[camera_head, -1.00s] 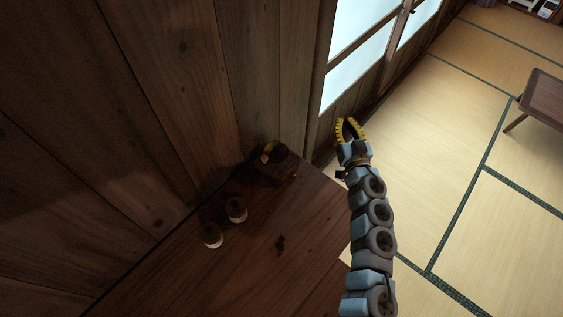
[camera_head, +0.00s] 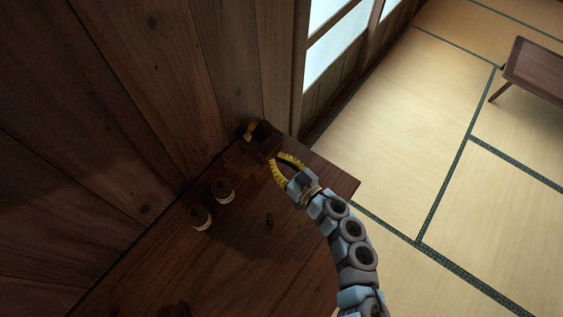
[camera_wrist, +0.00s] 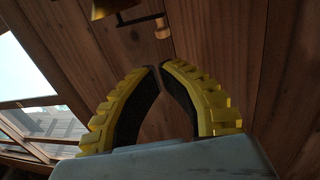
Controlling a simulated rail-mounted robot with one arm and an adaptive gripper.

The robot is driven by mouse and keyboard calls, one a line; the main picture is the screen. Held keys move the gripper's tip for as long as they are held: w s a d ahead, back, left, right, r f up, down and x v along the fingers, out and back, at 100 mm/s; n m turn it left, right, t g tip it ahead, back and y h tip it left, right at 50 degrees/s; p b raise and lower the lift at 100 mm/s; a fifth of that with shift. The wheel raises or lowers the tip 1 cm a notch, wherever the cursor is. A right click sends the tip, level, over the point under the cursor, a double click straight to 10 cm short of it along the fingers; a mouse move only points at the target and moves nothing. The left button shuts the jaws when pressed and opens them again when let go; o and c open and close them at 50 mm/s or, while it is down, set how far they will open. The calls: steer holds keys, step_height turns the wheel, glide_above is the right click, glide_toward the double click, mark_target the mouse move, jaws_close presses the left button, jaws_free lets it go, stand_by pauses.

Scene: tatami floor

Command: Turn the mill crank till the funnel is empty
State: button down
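The mill (camera_head: 258,136) is a small dark thing with a yellow part on top, at the table's far corner against the wall. In the wrist view a brass funnel-like part (camera_wrist: 103,8) and a crank with a wooden knob (camera_wrist: 162,27) show at the top edge; the rest is cut off. The funnel's contents are hidden. My gripper (camera_head: 276,159), with yellow ribbed fingers, is above the table, to the right of and nearer than the mill, apart from it. Its fingertips come together in the wrist view (camera_wrist: 160,67), with nothing between them.
Two small dark-topped jars, one nearer the mill (camera_head: 223,190) and one further left (camera_head: 201,217), stand on the dark wooden table (camera_head: 255,240). A plank wall (camera_head: 130,100) closes the left side. Tatami floor (camera_head: 400,130) lies open to the right, with a low table (camera_head: 540,68).

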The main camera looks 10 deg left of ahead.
steer(key=x, duration=1)
steer(key=shift+a+m+t+h+p, duration=0.45)
steer(key=shift+m+t+h, duration=0.15)
steer(key=shift+t, duration=0.2)
